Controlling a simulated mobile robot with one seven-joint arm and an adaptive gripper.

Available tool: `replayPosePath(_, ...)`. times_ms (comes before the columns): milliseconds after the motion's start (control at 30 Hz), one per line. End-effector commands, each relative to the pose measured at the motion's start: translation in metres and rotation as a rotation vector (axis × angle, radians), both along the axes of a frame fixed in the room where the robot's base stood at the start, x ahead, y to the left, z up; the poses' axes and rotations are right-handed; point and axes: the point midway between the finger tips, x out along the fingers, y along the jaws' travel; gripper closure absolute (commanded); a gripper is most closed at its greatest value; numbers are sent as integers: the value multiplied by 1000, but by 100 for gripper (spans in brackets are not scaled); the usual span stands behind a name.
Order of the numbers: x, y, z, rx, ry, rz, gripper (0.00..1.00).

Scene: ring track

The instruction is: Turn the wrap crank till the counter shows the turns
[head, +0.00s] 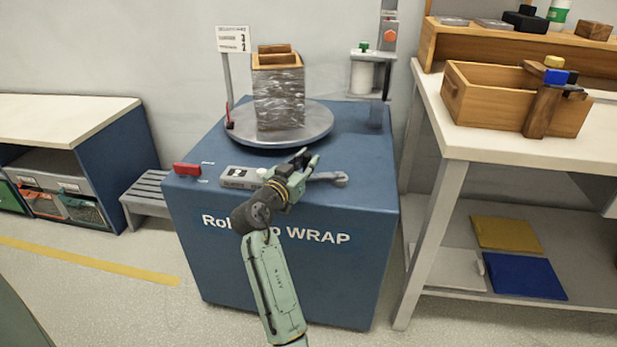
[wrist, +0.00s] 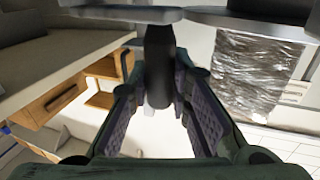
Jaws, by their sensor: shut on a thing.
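The crank is a grey arm with a round hub (head: 341,179) on the front top of the blue wrap machine (head: 300,270). My gripper (head: 306,159) is over the crank's left end. In the wrist view, my gripper (wrist: 160,92) is shut on a dark upright crank handle (wrist: 159,65) between its two ridged pads. A grey box (head: 238,178) with a small light window lies left of my gripper; its reading is too small to tell. A film-wrapped crate stack (head: 279,95) stands upright on the round turntable (head: 255,136).
A red block (head: 187,169) sits at the machine's left front edge. A film roll (head: 363,77) hangs on the post behind right. A workbench (head: 530,155) with a wooden crate (head: 490,105) stands close on the right.

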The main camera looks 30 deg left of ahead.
Motion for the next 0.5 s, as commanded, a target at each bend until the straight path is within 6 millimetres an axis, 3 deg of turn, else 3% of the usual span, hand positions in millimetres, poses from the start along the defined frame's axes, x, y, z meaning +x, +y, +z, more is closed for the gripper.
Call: replayPosePath(500,2,6,-1,0,3,-49,100)
